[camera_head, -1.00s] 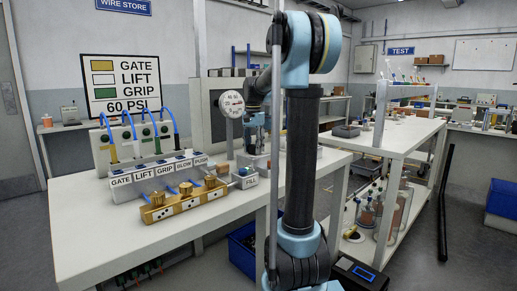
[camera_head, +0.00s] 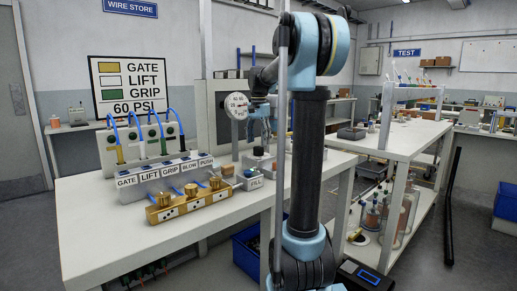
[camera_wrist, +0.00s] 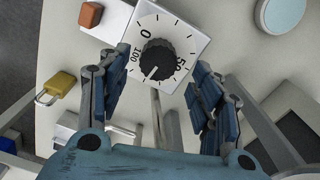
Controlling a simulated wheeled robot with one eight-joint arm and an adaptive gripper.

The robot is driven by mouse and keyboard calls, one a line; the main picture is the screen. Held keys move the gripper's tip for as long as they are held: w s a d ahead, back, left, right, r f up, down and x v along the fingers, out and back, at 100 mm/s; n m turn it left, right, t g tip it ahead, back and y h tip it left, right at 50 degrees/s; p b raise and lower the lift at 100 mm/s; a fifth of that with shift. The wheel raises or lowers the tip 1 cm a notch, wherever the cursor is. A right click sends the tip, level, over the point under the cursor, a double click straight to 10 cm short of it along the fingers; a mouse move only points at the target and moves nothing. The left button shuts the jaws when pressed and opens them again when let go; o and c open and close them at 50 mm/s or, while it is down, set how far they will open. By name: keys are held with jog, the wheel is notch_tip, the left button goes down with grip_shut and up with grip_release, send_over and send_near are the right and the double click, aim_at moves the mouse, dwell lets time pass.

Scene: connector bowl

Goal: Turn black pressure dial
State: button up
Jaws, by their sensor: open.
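The black dial (camera_wrist: 157,60) sits on a white square plate (camera_wrist: 183,32) marked 0, 50 and 100 in the wrist view. A pale line on the dial points down and slightly left in the picture, between the 50 and 100 marks. My gripper (camera_wrist: 157,66) is open, with one blue-grey finger on each side of the dial. I cannot tell whether either finger touches it. In the head view, my gripper (camera_head: 263,110) is by a round white gauge (camera_head: 236,106), and the dial cannot be made out. A wall sign (camera_head: 138,86) reads 60 PSI.
A yellow padlock-shaped object (camera_wrist: 60,83) and an orange-brown block (camera_wrist: 91,14) lie left of the plate. A pale blue disc (camera_wrist: 282,12) is at upper right. A brass valve block (camera_head: 190,200) stands on the white table (camera_head: 130,255), whose front is clear.

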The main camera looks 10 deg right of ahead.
notch_tip(320, 180, up, 8)
jog(key=shift+f, duration=0.2)
jog(key=shift+w, duration=0.1)
notch_tip(320, 180, up, 5)
jog(key=m, duration=0.2)
send_over(259, 147)
notch_tip(259, 147, down, 17)
jog(key=shift+a+f, duration=0.1)
dwell(0.6)
jog(key=shift+c, duration=0.4)
jog(key=c, duration=1)
